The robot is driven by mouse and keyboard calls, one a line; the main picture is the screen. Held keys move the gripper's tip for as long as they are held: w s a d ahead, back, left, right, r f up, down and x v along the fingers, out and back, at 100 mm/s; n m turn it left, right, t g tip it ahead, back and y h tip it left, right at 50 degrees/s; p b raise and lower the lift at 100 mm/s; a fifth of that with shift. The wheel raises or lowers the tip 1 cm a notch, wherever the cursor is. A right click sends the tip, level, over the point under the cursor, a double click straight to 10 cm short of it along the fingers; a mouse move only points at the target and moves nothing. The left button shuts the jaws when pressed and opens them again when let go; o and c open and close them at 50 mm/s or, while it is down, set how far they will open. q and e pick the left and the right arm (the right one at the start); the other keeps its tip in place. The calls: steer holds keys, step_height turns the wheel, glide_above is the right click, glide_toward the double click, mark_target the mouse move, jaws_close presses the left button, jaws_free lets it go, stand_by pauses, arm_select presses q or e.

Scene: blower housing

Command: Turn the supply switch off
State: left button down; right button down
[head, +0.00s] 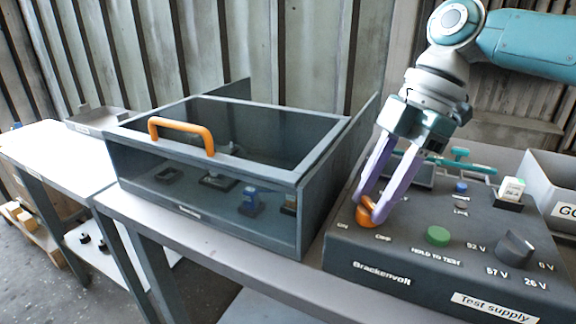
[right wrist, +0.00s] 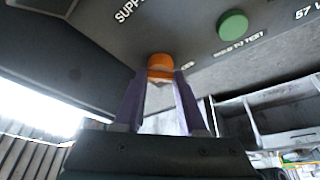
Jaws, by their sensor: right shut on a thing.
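The supply switch is an orange knob (head: 364,215) at the left front of the dark grey Test supply box (head: 410,280). White ON and OFF labels stand to either side of it. My right gripper (head: 371,212) comes down from above with its purple fingers around the knob, shut on it. In the right wrist view the orange knob (right wrist: 160,64) sits between the two fingertips (right wrist: 160,78). The fingers hide part of the knob, so I cannot tell which way it points. My left gripper does not show.
Left of the box stands a clear-sided enclosure (head: 200,205) with an orange handle (head: 182,130). A green button (head: 438,236) and a dark rotary dial (head: 515,247) lie right of the knob. A grey bin (head: 552,185) stands at far right, a white table (head: 50,160) at far left.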

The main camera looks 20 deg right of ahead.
steer(key=shift+f, duration=0.1)
steer(key=shift+c, duration=2.3)
jaws_free()
steer(key=v, duration=1)
